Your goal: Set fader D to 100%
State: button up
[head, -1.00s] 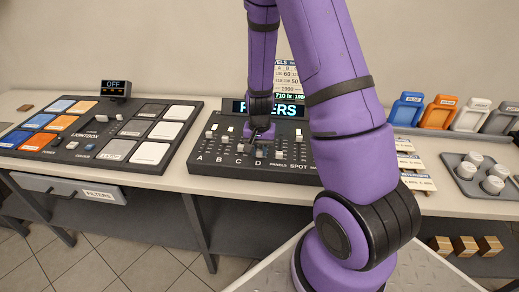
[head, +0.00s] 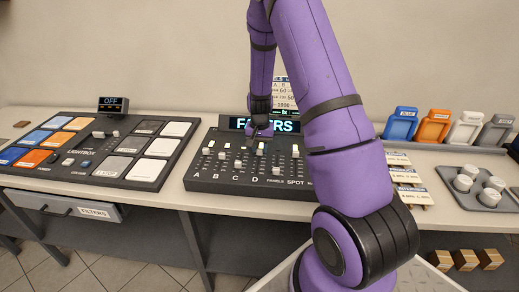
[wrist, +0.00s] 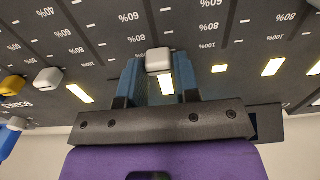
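The fader panel (head: 225,186) stands on the table with its sliders labelled A, B, C, D, PANELS and SPOT. Fader D's pale cap (head: 261,148) is high in its slot. In the wrist view, fader D's cap (wrist: 158,61) sits between my two blue fingertips, near the 100% end and past the 80% mark; its own 100% mark is hidden. My gripper (head: 259,138) reaches down from the far side, and its fingers (wrist: 158,80) appear shut on the cap, one on each side.
SPOT's cap (wrist: 47,78) is close beside my gripper in the wrist view. A display (head: 265,124) stands behind the panel. The lightbox console (head: 90,180) is at left.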

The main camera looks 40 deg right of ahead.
jog(key=o, duration=0.3)
jog(key=shift+d, duration=0.1)
jog(key=shift+r, duration=0.1)
notch_tip(320, 180, up, 11)
jog(key=shift+f, duration=0.2)
dwell(0.6)
jog(key=s+a+r+n+t, duration=0.1)
jog(key=s+a+r+n, duration=0.1)
jog(key=s+a+r, duration=0.55)
jog(key=s+a+r+n+t, duration=0.2)
jog(key=a+r, duration=0.2)
jog(key=r, duration=0.7)
jog(key=s+a+r+n, duration=0.1)
jog(key=s+a+r, duration=0.1)
jog(key=s, duration=0.4)
jog(key=s+a+r+n+t, duration=0.1)
jog(key=s+a+r+n, duration=0.1)
jog(key=s, duration=0.4)
jog(key=s+a+r+n+t, duration=0.1)
jog(key=s+a+r+n, duration=0.1)
jog(key=s, duration=0.5)
jog(key=shift+a+r, duration=0.2)
jog(key=shift+a, duration=0.25)
jog(key=shift+a+r, duration=0.2)
jog(key=shift+a, duration=0.25)
